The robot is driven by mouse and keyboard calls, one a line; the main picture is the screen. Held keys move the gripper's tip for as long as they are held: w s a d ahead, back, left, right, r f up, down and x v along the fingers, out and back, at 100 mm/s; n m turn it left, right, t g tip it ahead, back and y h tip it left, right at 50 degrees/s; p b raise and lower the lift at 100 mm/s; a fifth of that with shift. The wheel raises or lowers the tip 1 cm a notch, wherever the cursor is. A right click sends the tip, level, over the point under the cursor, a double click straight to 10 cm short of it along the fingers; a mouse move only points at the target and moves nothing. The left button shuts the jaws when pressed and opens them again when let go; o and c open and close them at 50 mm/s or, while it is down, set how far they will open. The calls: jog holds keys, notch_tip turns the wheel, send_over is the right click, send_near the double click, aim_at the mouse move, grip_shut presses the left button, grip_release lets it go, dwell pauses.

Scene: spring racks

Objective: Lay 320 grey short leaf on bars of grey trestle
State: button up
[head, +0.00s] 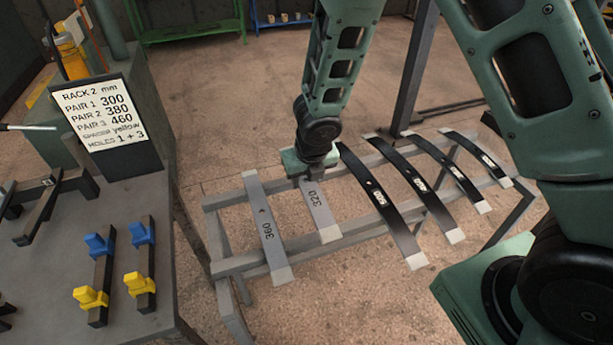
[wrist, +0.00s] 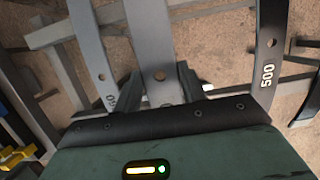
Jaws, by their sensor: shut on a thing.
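The grey short leaf marked 320 (head: 321,213) lies lengthwise across the bars of the grey trestle (head: 233,264) in the head view. Its near end is over the front bar; I cannot tell whether it touches the bars or is just above them. My gripper (head: 309,175) is shut on its far part, close to the rear bar. In the wrist view the leaf (wrist: 154,40) runs between the two fingers (wrist: 160,85). The leaf's far end is hidden by my gripper.
A grey leaf marked 360 (head: 266,225) lies close on its left. Several black leaves (head: 383,205) lie to its right on the same bars. A table on the left holds a rack card (head: 100,112), blue and yellow spacer blocks (head: 139,284) and dark bars.

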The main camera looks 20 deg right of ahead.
jog(key=shift+f+b, duration=2.85)
jog(key=shift+f, duration=0.35)
jog(key=o, duration=1.3)
jog(key=p+v, duration=0.8)
jog(key=v, duration=0.9)
jog(key=shift+r, duration=0.25)
